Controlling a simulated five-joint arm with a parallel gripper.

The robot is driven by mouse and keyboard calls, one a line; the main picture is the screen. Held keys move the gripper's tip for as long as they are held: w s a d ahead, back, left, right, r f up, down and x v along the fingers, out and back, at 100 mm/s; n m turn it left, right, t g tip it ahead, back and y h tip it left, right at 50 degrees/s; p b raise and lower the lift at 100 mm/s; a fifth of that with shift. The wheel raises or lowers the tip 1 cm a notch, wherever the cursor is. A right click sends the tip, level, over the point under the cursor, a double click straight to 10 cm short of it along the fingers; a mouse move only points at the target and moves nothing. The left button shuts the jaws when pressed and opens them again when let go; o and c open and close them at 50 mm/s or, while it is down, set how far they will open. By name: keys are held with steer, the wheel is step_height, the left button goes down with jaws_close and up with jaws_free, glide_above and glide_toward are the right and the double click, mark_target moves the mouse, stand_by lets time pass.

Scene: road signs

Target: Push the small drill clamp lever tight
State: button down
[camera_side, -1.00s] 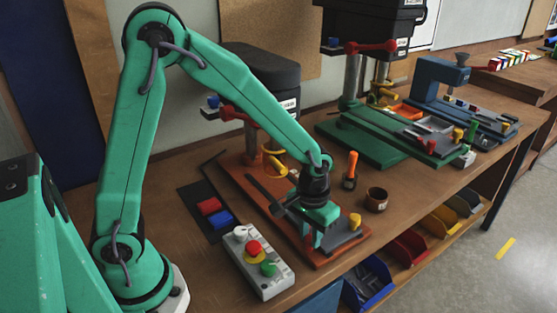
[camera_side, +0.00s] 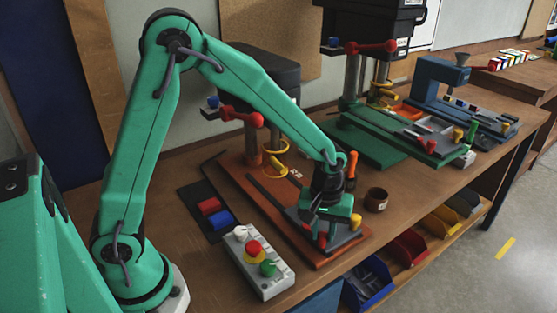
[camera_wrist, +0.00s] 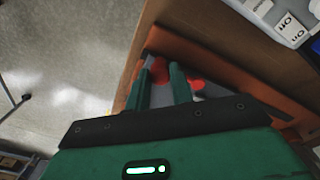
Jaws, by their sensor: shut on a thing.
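The small drill has an orange base (camera_side: 236,172) and a dark head (camera_side: 262,66), partly hidden behind my arm. On the front of its base is a grey vise with red parts. A red clamp lever (camera_side: 322,241) shows below my gripper (camera_side: 328,232), which points down over the vise. In the wrist view, a red knob (camera_wrist: 160,70) lies between the fingers of my gripper (camera_wrist: 161,80), which are shut on it. Another red part (camera_wrist: 196,85) lies just right of the right finger. The fingers hide much of the lever.
A grey control box (camera_side: 262,270) with red and green buttons stands in front. An orange-handled tool (camera_side: 351,165) and a brown cup (camera_side: 376,199) stand behind right. A yellow knob (camera_side: 355,221) sits beside the vise. A larger green drill base (camera_side: 365,140) is further right.

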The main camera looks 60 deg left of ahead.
steer(key=shift+w+n, duration=0.75)
steer(key=shift+n, duration=0.45)
steer(key=c, duration=1.2)
jaws_free()
steer(key=shift+r, duration=0.1)
step_height(320, 180, up, 7)
steer(key=shift+s+r, duration=0.15)
steer(key=shift+r, duration=0.2)
steer(key=shift+a+r, duration=0.1)
